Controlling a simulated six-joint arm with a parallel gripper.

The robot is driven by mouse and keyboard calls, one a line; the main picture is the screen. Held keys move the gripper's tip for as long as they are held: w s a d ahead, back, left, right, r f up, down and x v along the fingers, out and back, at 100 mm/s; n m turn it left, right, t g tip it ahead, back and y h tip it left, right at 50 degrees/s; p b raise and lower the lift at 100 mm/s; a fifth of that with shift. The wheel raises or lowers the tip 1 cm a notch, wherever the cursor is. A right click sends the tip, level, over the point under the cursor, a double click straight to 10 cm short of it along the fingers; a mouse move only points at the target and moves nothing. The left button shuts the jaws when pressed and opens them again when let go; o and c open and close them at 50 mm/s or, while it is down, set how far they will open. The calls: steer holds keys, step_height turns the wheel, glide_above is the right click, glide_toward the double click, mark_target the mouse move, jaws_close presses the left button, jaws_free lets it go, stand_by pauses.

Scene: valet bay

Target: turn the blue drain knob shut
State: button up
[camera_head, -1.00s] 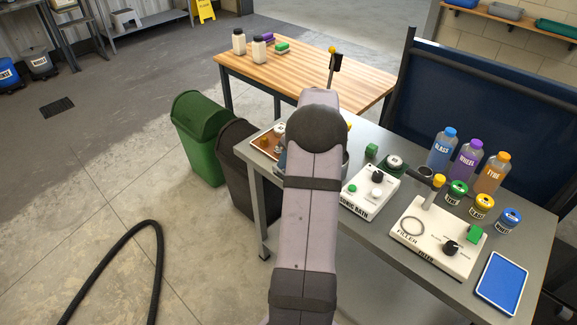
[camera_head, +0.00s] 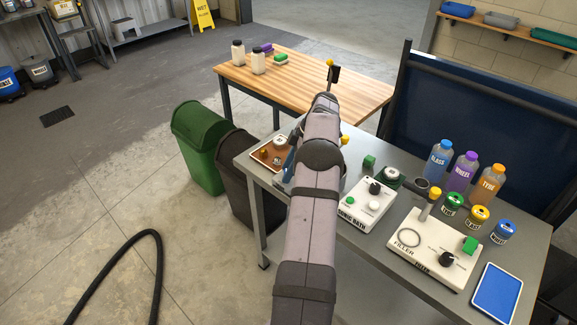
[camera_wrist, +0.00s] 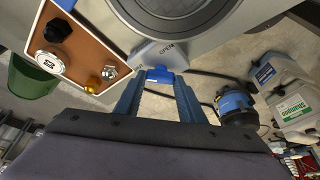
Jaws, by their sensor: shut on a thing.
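The blue drain knob (camera_wrist: 160,75) shows in the wrist view, below the round metal rim of a basin (camera_wrist: 175,12). It sits by a grey plate marked OPEN (camera_wrist: 164,50). My gripper (camera_wrist: 161,82) has its two blue fingers on either side of the knob and is shut on it. In the head view my arm covers the knob and most of the basin. A bit of my blue gripper (camera_head: 289,164) shows left of the arm there.
The sonic bath unit (camera_head: 352,212) and filler unit (camera_head: 415,255) stand on the bench to the right. Green (camera_head: 200,150) and dark bins stand left of the bench.

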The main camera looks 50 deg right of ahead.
stand_by(0.4)
steer(key=o, duration=1)
steer(key=shift+o, duration=0.2)
steer(key=v, duration=0.7)
steer(key=shift+r, duration=0.2)
steer(key=shift+d, duration=0.1)
